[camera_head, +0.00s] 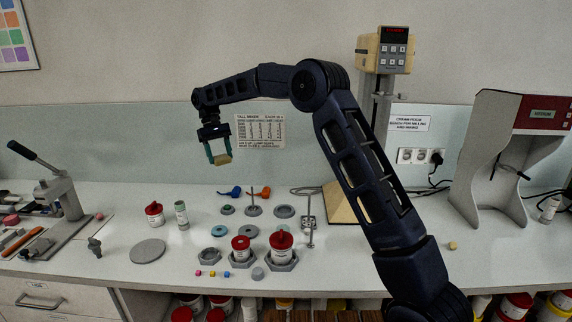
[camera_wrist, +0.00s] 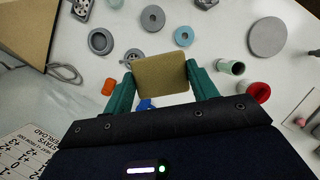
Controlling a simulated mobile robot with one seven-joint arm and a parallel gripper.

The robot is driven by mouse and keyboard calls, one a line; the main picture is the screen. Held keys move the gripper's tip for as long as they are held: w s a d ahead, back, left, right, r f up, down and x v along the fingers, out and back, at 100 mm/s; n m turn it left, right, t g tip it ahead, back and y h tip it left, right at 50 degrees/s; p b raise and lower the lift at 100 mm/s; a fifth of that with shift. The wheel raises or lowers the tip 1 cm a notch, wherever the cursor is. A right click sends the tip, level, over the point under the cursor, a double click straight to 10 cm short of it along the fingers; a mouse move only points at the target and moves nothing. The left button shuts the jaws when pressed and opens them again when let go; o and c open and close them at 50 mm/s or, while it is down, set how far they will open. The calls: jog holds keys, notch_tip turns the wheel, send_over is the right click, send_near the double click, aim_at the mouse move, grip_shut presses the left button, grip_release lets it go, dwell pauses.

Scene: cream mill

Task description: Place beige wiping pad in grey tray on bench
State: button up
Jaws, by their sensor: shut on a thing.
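My gripper (camera_head: 219,153) is raised above the back of the bench, in front of the wall panel. Its teal fingers point down and are shut on the beige wiping pad (camera_head: 222,160). In the wrist view the pad (camera_wrist: 160,77) spans the gap between both fingertips, clear of the bench top. No grey tray can be made out for certain. A grey flat surface with tools (camera_head: 60,238) lies at the left end of the bench, but I cannot tell whether it is a tray.
Below the gripper stand a red-lidded jar (camera_head: 154,213), a green-white tube (camera_head: 182,215), and a grey disc (camera_head: 148,251). Several grey rings and two red-lidded jars (camera_head: 281,246) stand in the middle. A lever press (camera_head: 55,195) is at left. The right front bench is mostly clear.

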jog(key=s+d+f+n+t+h, duration=0.1)
jog(key=s+d+n+t, duration=0.1)
jog(key=s+d+n, duration=0.45)
jog(key=n+t, duration=0.1)
jog(key=n, duration=0.2)
send_over(265, 245)
jog(key=a, duration=0.2)
notch_tip(265, 245, down, 3)
jog(key=shift+n+h, duration=0.25)
jog(key=shift+h, duration=0.05)
jog(key=f, duration=2)
jog(key=shift+w+d+f, duration=0.1)
jog(key=shift+d, duration=0.2)
jog(key=shift+f, duration=0.15)
jog(key=o, duration=0.8)
jog(key=shift+c, duration=0.2)
jog(key=v, duration=1.2)
jog(key=shift+s, duration=0.2)
